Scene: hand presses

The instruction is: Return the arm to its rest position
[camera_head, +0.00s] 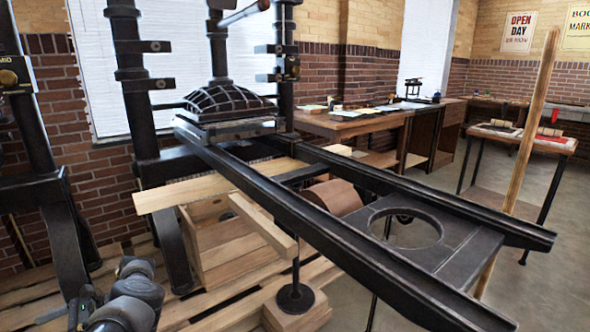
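Part of my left arm (125,303) shows at the bottom left as dark, rounded links in front of the wooden slats. I see no gripper fingers on it. My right arm and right gripper are not in the picture. A large black iron hand press stands in front of me, with two long rails (290,200) running toward the lower right. Its domed black platen (220,103) sits between the uprights, with a lever handle (244,13) above it.
A wooden board (190,190) and a wooden box (225,250) lie under the rails, close to my arm. A plate with a round hole (407,227) spans the rails. A wooden pole (528,120) rises at the right. Floor (550,280) is clear at the far right.

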